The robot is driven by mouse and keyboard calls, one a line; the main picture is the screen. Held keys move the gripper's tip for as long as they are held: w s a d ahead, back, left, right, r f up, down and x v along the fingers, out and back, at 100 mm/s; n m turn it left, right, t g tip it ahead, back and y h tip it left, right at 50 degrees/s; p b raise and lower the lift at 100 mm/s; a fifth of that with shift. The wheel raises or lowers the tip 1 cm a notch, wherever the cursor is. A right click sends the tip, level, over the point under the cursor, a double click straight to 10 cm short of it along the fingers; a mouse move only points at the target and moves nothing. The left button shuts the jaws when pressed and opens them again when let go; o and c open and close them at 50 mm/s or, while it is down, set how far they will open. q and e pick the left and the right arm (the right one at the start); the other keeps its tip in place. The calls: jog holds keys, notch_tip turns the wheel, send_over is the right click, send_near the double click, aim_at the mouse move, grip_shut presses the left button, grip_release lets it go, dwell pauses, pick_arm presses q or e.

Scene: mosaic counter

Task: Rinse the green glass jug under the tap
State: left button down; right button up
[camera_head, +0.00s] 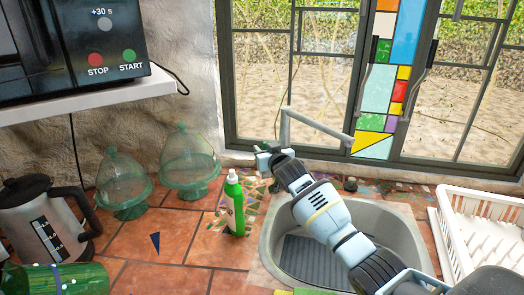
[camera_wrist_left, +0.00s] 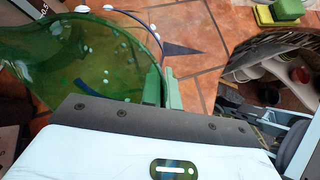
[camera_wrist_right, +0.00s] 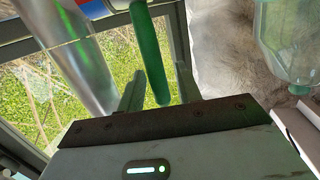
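The green glass jug (camera_head: 65,281) with white dots shows at the bottom left of the head view, partly cut off. It fills the left of the left wrist view (camera_wrist_left: 75,60). My left gripper (camera_wrist_left: 163,88) has its fingers close together at the jug's side; the exact grip is partly hidden. The grey tap (camera_head: 318,127) stands behind the sink, its spout to the right. My right gripper (camera_head: 268,158) is at the tap's base. In the right wrist view its fingers (camera_wrist_right: 158,90) are apart, with a green rod (camera_wrist_right: 150,50), apparently the tap lever, between them.
The sink (camera_head: 392,228) lies under my right arm. A green bottle (camera_head: 234,205) stands left of it, a white dish rack (camera_head: 480,225) right. Some tiles between are clear.

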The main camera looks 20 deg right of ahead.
pick_arm(q)
jog(key=shift+r, duration=0.1)
pick_arm(e)
jog(key=shift+s, duration=0.1)
